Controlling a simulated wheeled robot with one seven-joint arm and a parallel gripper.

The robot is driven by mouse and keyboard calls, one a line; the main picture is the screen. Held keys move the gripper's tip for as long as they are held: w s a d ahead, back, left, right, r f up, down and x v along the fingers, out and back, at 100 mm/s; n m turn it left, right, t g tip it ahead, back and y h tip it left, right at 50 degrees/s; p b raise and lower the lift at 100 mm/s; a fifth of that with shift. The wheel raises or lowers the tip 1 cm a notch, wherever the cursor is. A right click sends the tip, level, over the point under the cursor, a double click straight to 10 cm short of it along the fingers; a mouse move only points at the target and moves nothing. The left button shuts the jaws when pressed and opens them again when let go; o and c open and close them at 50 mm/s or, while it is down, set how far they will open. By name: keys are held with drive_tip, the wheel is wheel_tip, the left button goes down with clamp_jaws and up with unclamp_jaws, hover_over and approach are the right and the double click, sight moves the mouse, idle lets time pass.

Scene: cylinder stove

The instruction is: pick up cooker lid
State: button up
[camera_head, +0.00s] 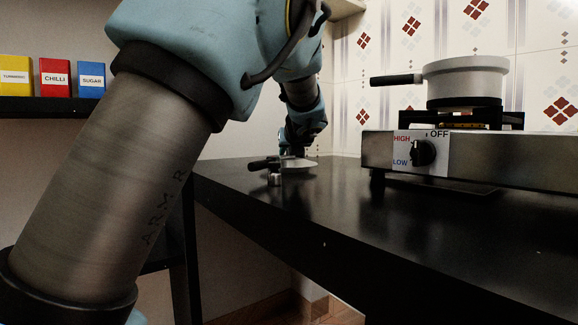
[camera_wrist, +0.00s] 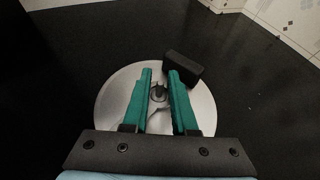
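The cooker lid (camera_head: 299,163) is a flat silver disc on the black counter, left of the stove, with a black handle (camera_head: 262,163) pointing left. In the wrist view the lid (camera_wrist: 115,100) lies under my gripper (camera_wrist: 160,72), its black handle (camera_wrist: 183,70) at the upper right. A small dark knob (camera_wrist: 159,93) shows at the lid's middle, between my two green fingers. The fingers stand apart with a gap on each side of the knob. In the head view my gripper (camera_head: 290,151) is low over the lid and partly hidden by my arm.
A stove (camera_head: 480,152) with a control dial (camera_head: 423,152) stands at the right, bearing a white pot (camera_head: 465,78) with a black handle. A small metal piece (camera_head: 274,179) is near the lid. Spice boxes (camera_head: 55,78) stand on a shelf at left. The tiled wall (camera_head: 345,100) is close behind.

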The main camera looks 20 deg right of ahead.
drive_tip(key=shift+c, duration=0.3)
clamp_jaws()
idle(1.1)
